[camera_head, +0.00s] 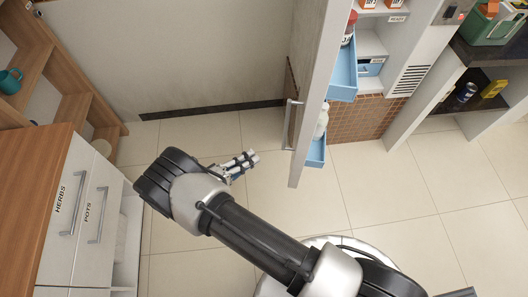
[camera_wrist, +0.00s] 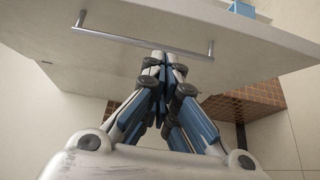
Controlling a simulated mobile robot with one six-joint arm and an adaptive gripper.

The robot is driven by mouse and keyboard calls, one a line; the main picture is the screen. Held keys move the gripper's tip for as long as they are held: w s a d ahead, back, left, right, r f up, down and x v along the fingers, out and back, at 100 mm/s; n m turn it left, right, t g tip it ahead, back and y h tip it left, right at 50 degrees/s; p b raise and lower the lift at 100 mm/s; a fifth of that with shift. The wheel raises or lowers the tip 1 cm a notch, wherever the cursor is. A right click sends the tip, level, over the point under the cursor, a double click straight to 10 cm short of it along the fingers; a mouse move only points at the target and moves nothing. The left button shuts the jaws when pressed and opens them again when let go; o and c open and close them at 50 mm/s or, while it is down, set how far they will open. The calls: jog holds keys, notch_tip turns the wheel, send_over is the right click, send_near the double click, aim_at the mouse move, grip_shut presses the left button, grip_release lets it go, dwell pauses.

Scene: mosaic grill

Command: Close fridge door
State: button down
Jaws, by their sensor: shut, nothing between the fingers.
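The fridge door (camera_head: 318,85) stands open in the head view, seen nearly edge-on, with blue shelf bins (camera_head: 343,75) on its right-hand inner side. Its bar handle (camera_head: 289,122) is on the left, outer face. The fridge interior (camera_head: 370,42) shows to the right of the door. My gripper (camera_head: 252,157) is shut and empty, low to the left of the door's outer face. In the wrist view my gripper (camera_wrist: 155,58) points at the outer face of the door (camera_wrist: 215,65), just below the handle (camera_wrist: 150,43). I cannot tell whether the fingertips touch the door.
A wooden-topped cabinet (camera_head: 30,170) with drawers marked HERBS and POTS stands at the left. Wooden shelves (camera_head: 75,110) with a teal mug (camera_head: 11,80) are behind it. A dark counter (camera_head: 490,58) is at the right. Tiled floor (camera_head: 400,185) is clear in front of the fridge.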

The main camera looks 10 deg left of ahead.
jog(key=w+d, duration=0.6)
jog(key=d, duration=0.4)
jog(key=shift+d+b, duration=0.15)
jog(key=shift+b, duration=0.15)
